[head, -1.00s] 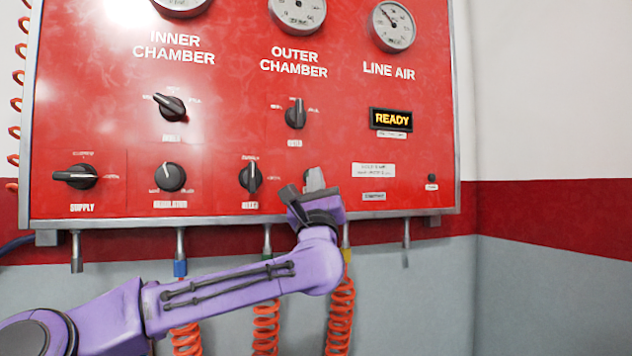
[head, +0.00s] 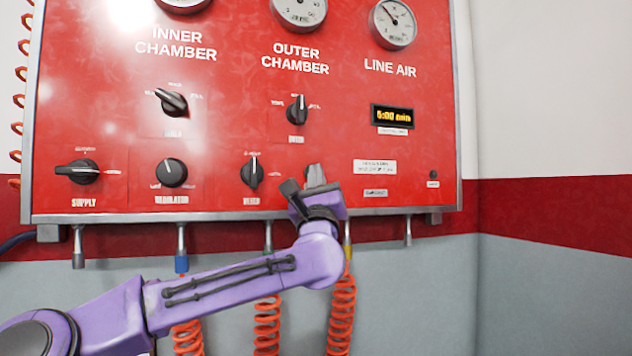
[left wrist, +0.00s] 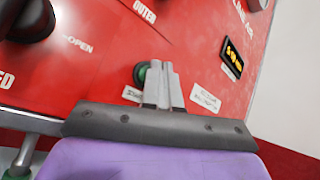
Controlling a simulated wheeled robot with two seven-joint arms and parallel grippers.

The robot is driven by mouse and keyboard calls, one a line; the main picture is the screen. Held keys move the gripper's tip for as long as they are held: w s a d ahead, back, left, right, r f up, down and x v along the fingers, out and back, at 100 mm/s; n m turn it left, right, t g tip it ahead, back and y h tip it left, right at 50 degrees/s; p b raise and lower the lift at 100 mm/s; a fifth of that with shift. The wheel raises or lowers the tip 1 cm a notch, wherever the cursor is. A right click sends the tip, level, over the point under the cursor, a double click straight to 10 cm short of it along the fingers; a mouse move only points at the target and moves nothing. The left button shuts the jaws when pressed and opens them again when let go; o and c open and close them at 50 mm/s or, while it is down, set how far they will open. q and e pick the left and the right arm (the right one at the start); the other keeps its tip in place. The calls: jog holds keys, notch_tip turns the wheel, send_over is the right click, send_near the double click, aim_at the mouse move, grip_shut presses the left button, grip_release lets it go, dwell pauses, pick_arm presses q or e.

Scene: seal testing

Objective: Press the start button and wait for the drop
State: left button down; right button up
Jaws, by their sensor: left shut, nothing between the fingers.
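The start button (left wrist: 141,72) shows in the left wrist view as a green cap in a dark ring, partly behind my fingertips. In the head view it is hidden behind my left gripper (head: 315,178). The left gripper (left wrist: 160,78) is shut and empty, with its tips at the button; I cannot tell whether they touch it. The display (head: 393,116) at the panel's right reads "5:00 min" in yellow. The line air gauge (head: 392,24) is above it. My right gripper is not in view.
The red panel (head: 225,110) carries several black knobs, including the supply knob (head: 78,172) and one just left of my gripper (head: 252,173). Orange coiled hoses (head: 341,310) hang below it. The wall to the right is clear.

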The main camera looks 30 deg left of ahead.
pick_arm(q)
jog(key=shift+s+d, duration=0.1)
jog(key=s+d+b, duration=0.3)
jog(key=s+d, duration=0.1)
jog(key=shift+d, duration=0.2)
dwell(0.3)
jog(key=shift+w+f, duration=0.1)
dwell(0.6)
